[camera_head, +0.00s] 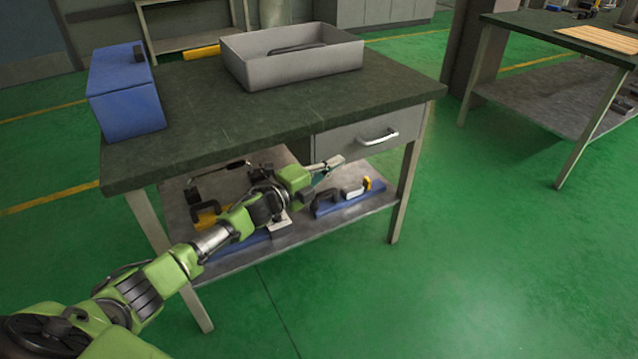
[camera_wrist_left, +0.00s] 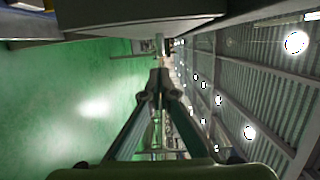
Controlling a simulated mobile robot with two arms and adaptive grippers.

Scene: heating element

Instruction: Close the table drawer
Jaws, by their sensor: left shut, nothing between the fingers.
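The table drawer (camera_head: 345,139) has a grey front with a silver bar handle (camera_head: 378,137) and sits under the dark top of the workbench (camera_head: 230,125), on its right side. Its front looks about flush with the bench edge; I cannot tell whether a small gap remains. My left gripper (camera_head: 338,161) is shut and empty, just below the drawer front's lower left part and left of the handle. In the left wrist view, the gripper's fingertips (camera_wrist_left: 160,78) meet, with a grey surface, likely the drawer, close by at the top. My right gripper is not in view.
A grey bin (camera_head: 295,75) and a blue box (camera_head: 125,105) stand on the bench top. The lower shelf (camera_head: 300,222) holds tools, including a blue-handled one (camera_head: 345,202). Another workbench (camera_head: 540,95) stands at the right. The green floor between is clear.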

